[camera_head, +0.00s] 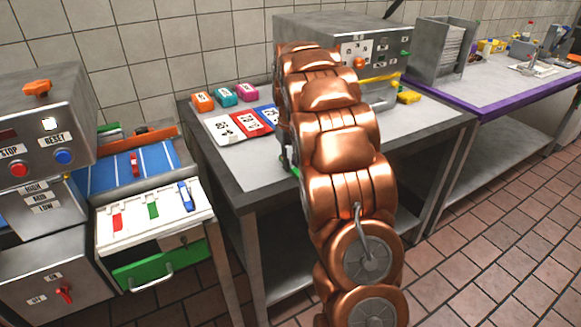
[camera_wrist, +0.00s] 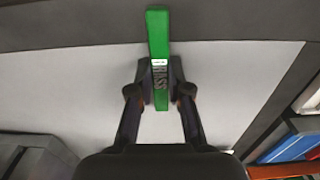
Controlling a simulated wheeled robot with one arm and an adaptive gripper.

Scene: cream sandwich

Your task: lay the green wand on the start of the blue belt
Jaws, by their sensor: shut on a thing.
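The green wand (camera_wrist: 158,35) is a long green bar with a white label and dark lettering, held between the two dark fingers of my gripper (camera_wrist: 160,80) in the wrist view. It is over a grey table top (camera_wrist: 70,80). In the head view my copper arm hides most of the gripper and wand; only a small green bit shows at the arm's left edge. The blue belt (camera_head: 105,178) is at the left in the head view, with white lines and a small red piece (camera_head: 133,163) on it. Blue also shows at the wrist view's right edge.
A white panel (camera_head: 130,238) with red, green and blue marks stands before the belt, above a green drawer (camera_head: 140,268). A control box (camera_head: 40,115) is left of the belt. Cards (camera_head: 222,129) and coloured blocks (camera_head: 225,97) lie on the grey table. An orange bar (camera_head: 152,136) borders the belt.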

